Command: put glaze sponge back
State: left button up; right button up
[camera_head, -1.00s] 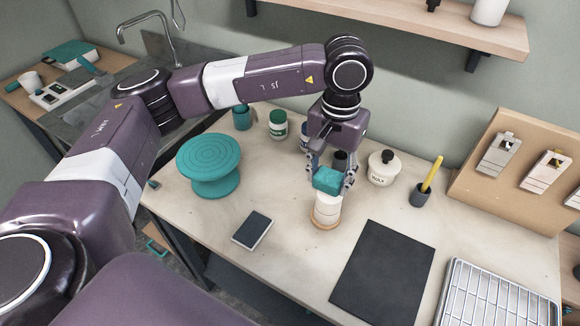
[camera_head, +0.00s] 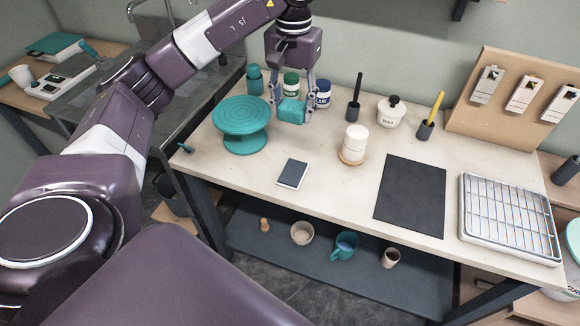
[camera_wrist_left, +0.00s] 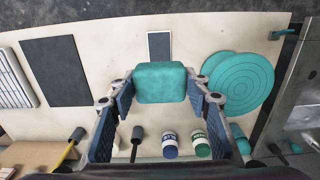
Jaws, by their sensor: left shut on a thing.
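The glaze sponge (camera_head: 291,110) is a teal block. My left gripper (camera_head: 292,114) is shut on it and holds it in front of the jars on the workbench (camera_head: 315,205). In the left wrist view the sponge (camera_wrist_left: 160,82) sits between the two fingers. A teal banding wheel (camera_head: 241,117) stands left of the gripper. A white cylinder (camera_head: 354,143) on a wooden disc stands to its right, apart from the sponge. My right gripper is not in view.
Behind the gripper stand a green jar (camera_head: 291,83) and a blue jar (camera_head: 323,94). A small dark pad (camera_head: 293,173), a black mat (camera_head: 411,196) and a wire-rack tray (camera_head: 508,218) lie on the bench. A wax jar (camera_head: 389,114) stands at the back. Bench around the small pad is clear.

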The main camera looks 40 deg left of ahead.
pick_arm(q)
send_over(293, 172)
notch_tip(293, 172, down, 6)
notch_tip(293, 172, down, 8)
jog(key=shift+f+p, duration=0.25)
jog(key=shift+p, duration=0.2)
jog(key=shift+f, duration=0.55)
notch_tip(293, 172, down, 4)
jog(key=shift+r+p, duration=0.1)
jog(key=shift+p, duration=0.3)
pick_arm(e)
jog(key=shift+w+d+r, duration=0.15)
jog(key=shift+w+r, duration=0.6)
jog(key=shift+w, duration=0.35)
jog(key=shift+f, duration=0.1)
pick_arm(q)
jog(key=shift+f+b, duration=0.2)
jog(key=shift+b, duration=0.1)
jog(key=o, duration=1.2)
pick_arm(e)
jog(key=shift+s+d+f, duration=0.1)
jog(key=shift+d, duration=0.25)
